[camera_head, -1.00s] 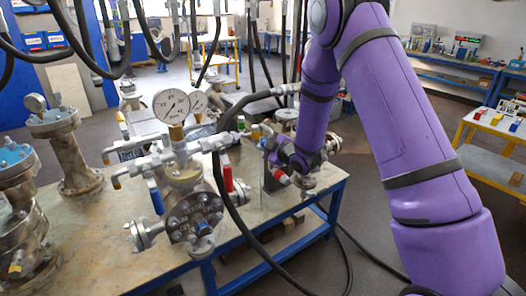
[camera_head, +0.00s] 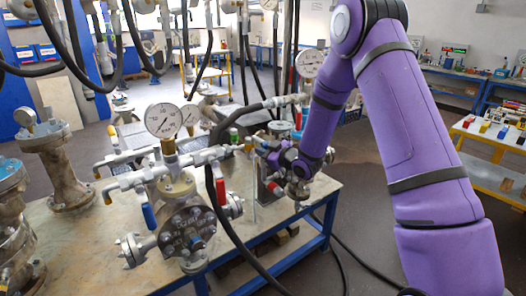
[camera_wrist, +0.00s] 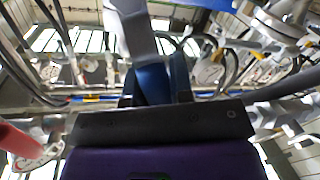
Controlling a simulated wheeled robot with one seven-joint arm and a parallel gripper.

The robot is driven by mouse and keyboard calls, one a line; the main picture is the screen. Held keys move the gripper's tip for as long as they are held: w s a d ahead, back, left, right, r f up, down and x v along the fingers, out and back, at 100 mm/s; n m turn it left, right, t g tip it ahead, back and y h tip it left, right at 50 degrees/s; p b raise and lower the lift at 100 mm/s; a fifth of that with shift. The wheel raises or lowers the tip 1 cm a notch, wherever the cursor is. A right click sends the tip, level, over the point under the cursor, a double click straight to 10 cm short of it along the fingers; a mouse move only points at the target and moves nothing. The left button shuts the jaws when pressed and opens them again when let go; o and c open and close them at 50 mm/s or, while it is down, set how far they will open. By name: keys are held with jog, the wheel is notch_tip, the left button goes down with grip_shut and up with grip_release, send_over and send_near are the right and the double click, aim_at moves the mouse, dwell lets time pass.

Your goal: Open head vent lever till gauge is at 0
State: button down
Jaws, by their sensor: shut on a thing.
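In the wrist view, my gripper (camera_wrist: 153,88) has its dark jaws shut on a blue lever handle (camera_wrist: 152,80). The handle's grey metal arm (camera_wrist: 131,28) runs up and away from the jaws. In the head view, my gripper (camera_head: 266,150) is beside the fittings at the table's right end, and the held lever cannot be made out. A white round gauge (camera_head: 308,63) shows beside my arm, partly covered by it. Its reading is too small to tell.
A nearer flanged vessel (camera_head: 186,228) carries another gauge (camera_head: 164,121), a hanging blue lever (camera_head: 149,217) and a red lever (camera_head: 220,190). Black hoses (camera_head: 215,208) loop close to my arm. Other flanged vessels (camera_head: 62,170) stand left. Floor right of the table is open.

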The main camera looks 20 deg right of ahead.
jog(key=c, duration=1)
grip_release()
jog(key=v, duration=1)
jog(key=shift+s+d, duration=0.3)
jog(key=shift+s, duration=0.05)
